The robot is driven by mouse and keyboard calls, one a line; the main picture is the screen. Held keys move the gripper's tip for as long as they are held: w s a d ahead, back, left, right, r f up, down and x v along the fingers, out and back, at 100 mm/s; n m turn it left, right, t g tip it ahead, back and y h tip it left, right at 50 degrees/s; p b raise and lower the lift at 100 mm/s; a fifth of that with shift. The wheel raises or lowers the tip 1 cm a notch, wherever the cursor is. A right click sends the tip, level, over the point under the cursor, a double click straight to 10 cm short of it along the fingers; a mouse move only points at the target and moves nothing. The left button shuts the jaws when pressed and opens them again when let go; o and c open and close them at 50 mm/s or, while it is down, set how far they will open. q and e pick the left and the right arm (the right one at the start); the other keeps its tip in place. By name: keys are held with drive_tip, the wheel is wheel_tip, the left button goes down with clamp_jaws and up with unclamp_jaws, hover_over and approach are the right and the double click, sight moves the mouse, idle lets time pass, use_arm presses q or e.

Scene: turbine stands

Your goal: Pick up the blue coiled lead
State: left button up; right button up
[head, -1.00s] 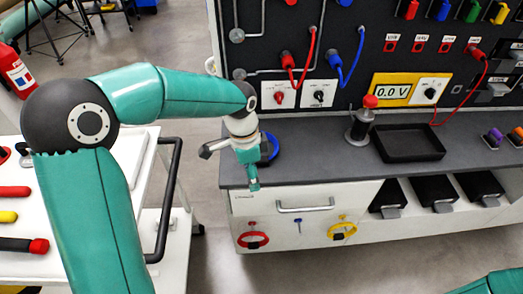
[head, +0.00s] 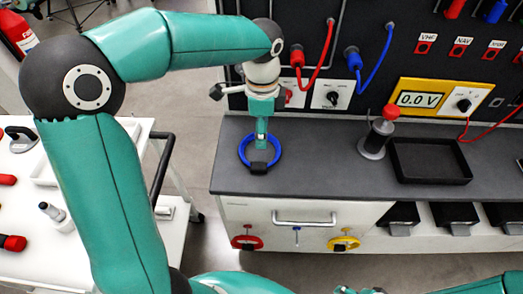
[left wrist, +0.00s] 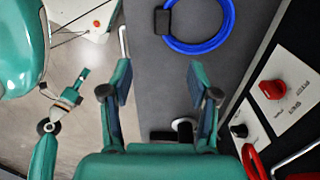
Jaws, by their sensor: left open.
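The blue coiled lead (head: 278,151) lies flat as a ring on the grey worktop near its front left part. A black band (head: 258,168) wraps its near side. The left wrist view shows the lead (left wrist: 202,48) and its band (left wrist: 162,22) beyond the fingertips. My left gripper (head: 262,138) points down over the far part of the ring in the head view. In the left wrist view it is open and empty (left wrist: 160,82), with the lead not between its fingers. My right arm (head: 240,284) shows at the bottom edge; its jaws cannot be made out.
A black tray (head: 430,181) and a red-topped post (head: 376,138) stand right of the lead. A panel with red and blue cables rises behind the worktop. A white trolley (head: 120,128) with a black handle stands left. The worktop between lead and post is clear.

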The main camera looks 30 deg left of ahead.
use_arm(q)
hover_over(259, 165)
drive_tip(key=f, duration=0.9)
drive_tip(key=shift+d+f+b, duration=0.2)
drive_tip(key=shift+f+b, duration=0.1)
drive_tip(key=shift+a+f, duration=0.15)
drive_tip(key=shift+f, duration=1.15)
drive_tip(key=shift+a+f, duration=0.1)
drive_tip(key=shift+f, duration=1.2)
clamp_jaws()
